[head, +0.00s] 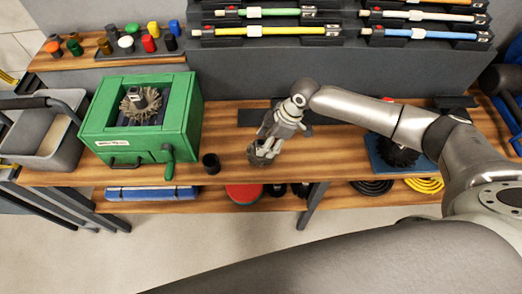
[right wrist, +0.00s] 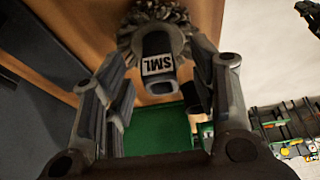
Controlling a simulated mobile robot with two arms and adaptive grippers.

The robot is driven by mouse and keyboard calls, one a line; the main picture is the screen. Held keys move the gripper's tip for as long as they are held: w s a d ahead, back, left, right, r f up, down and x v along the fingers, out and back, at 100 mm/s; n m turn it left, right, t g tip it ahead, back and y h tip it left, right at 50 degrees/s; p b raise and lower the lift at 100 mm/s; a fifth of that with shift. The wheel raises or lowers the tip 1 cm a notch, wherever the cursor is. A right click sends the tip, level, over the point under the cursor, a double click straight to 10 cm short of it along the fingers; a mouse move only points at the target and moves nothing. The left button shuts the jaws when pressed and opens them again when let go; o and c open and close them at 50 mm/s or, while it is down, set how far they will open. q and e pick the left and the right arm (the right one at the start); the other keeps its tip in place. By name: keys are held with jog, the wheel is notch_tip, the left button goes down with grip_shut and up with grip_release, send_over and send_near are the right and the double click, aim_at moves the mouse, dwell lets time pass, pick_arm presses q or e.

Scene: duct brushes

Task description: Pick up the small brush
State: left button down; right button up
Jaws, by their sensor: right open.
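The small brush is a short dark cylinder marked SML with a ring of grey-brown bristles. In the right wrist view the small brush (right wrist: 160,62) stands between and just beyond my fingers, with its bristles at the far end. In the head view the small brush (head: 262,160) is at the front of the wooden bench, partly hidden under my gripper. My right gripper (head: 264,147) points down over it, and its fingers are open on either side. Whether a finger touches the brush I cannot tell. My left gripper is not in view.
A green box (head: 185,105) with a crank and another brush (head: 140,103) in it stands to the left. A small black cup (head: 211,163) sits between. A dark brush (head: 397,153) lies on a blue mat to the right. Racks of coloured rods (head: 265,30) stand behind.

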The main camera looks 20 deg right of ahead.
aim_at(252, 150)
jog(key=shift+p+x, duration=0.6)
jog(key=shift+x, duration=1.6)
jog(key=shift+w, duration=0.1)
jog(key=shift+c, duration=0.2)
grip_shut()
